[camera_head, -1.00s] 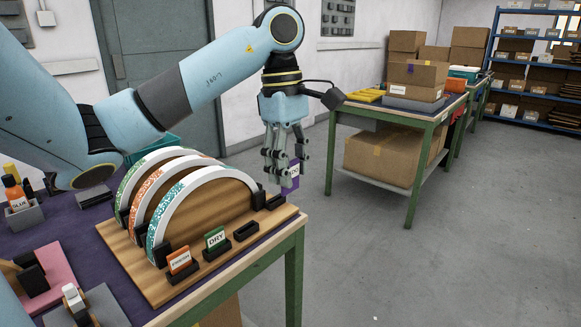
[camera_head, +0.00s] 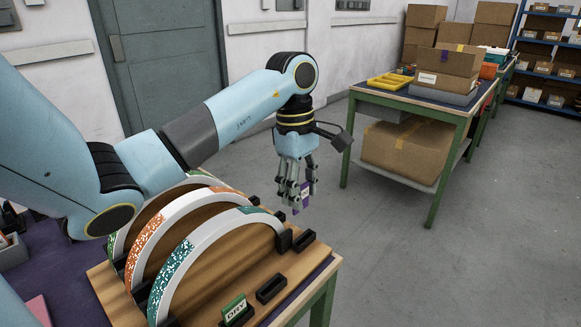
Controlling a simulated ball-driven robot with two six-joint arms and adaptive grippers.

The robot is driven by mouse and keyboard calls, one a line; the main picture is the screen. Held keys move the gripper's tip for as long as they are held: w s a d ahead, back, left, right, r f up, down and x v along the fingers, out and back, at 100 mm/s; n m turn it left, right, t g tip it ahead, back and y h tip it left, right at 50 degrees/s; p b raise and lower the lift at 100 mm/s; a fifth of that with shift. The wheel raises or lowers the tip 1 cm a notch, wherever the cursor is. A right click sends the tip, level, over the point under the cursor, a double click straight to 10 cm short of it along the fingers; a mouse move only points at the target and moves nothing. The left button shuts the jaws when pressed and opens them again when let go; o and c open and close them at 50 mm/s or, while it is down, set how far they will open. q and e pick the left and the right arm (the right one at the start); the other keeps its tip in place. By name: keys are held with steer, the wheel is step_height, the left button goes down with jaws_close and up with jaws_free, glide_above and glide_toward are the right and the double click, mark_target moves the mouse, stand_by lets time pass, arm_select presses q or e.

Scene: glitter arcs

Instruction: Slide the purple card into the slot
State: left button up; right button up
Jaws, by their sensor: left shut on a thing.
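My left gripper (camera_head: 297,196) is shut on the purple card (camera_head: 306,193), which is upright and partly hidden by the fingers. It holds the card above the far right end of the wooden board (camera_head: 225,260). Two empty black slot holders stand on the board: one near its far right corner (camera_head: 304,240), below the card in the picture, and one nearer (camera_head: 271,288). The card looks apart from both. A green DRY card (camera_head: 234,307) stands in another black holder at the front edge. My right gripper is out of view.
Three curved arcs with teal, orange (camera_head: 151,232) and green glitter stand on the board. The board lies on a purple-topped table (camera_head: 66,270). Beyond a stretch of clear floor is a green-legged table (camera_head: 440,110) with boxes.

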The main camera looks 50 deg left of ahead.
arm_select(q)
steer(key=shift+w+d, duration=0.1)
steer(key=shift+d, duration=0.55)
steer(key=shift+a+f+b, duration=0.1)
steer(key=shift+f+b, duration=0.2)
steer(key=shift+f, duration=0.65)
step_height(320, 180, down, 5)
steer(key=b, duration=0.3)
steer(key=shift+f, duration=0.15)
steer(key=shift+s+f+b, duration=0.1)
steer(key=shift+s+b, duration=0.2)
steer(key=shift+s+f, duration=0.1)
steer(key=shift+f, duration=0.05)
steer(key=shift+c, duration=0.7)
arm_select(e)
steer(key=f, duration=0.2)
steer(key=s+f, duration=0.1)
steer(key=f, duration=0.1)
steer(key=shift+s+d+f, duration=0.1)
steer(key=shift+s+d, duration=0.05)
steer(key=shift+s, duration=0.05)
arm_select(q)
steer(key=shift+w, duration=0.25)
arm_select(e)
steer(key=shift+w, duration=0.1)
arm_select(q)
steer(key=shift+f+b, duration=0.2)
steer(key=shift+b, duration=0.35)
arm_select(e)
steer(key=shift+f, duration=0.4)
